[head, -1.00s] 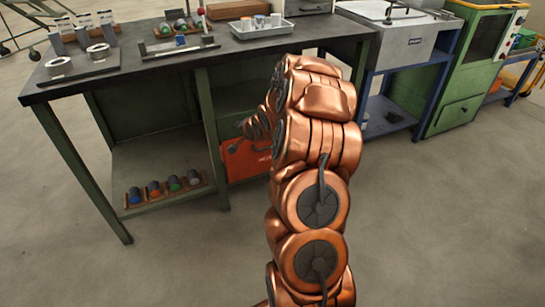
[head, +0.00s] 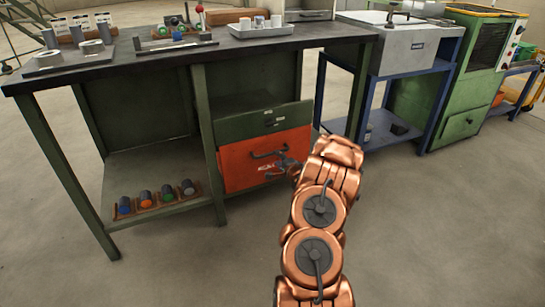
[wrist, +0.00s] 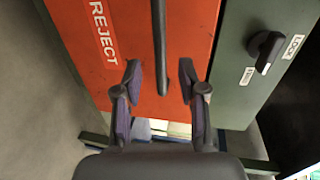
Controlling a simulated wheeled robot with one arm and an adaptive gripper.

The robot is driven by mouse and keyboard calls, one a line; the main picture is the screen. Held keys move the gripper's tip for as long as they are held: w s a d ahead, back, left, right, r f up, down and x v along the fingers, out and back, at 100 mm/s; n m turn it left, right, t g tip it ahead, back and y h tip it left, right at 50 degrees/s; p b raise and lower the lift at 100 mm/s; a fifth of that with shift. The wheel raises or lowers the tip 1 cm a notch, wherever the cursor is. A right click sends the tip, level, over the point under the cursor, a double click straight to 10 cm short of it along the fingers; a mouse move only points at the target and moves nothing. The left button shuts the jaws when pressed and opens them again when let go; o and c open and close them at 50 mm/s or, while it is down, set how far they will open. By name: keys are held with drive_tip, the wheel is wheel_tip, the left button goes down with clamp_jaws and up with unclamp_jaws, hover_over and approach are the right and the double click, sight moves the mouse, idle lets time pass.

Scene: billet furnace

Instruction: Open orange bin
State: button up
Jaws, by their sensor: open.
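The orange bin (head: 240,173) is a flat orange front marked REJECT under the workbench, with a dark bar handle (head: 268,153). In the wrist view the orange front (wrist: 190,30) fills the middle, and the handle (wrist: 158,45) runs down between my fingers. My gripper (wrist: 159,85) is open, one finger on each side of the handle's line; I cannot tell whether they touch it. In the head view my gripper (head: 284,164) is small and dark, close to the right part of the bin front. I cannot tell whether the bin is fully closed.
A green panel (wrist: 238,85) with a black knob (wrist: 265,50) and a LOCK label adjoins the bin front. The workbench (head: 110,72) holds a tray (head: 260,31) and fixtures. Several coloured pieces stand on its lower shelf. A blue stand (head: 437,105) is right; foreground floor is clear.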

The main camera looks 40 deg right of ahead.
sight(272, 153)
drive_tip(key=shift+b+x, duration=0.95)
drive_tip(key=shift+x, duration=2.15)
clamp_jaws()
drive_tip(key=shift+f, duration=0.1)
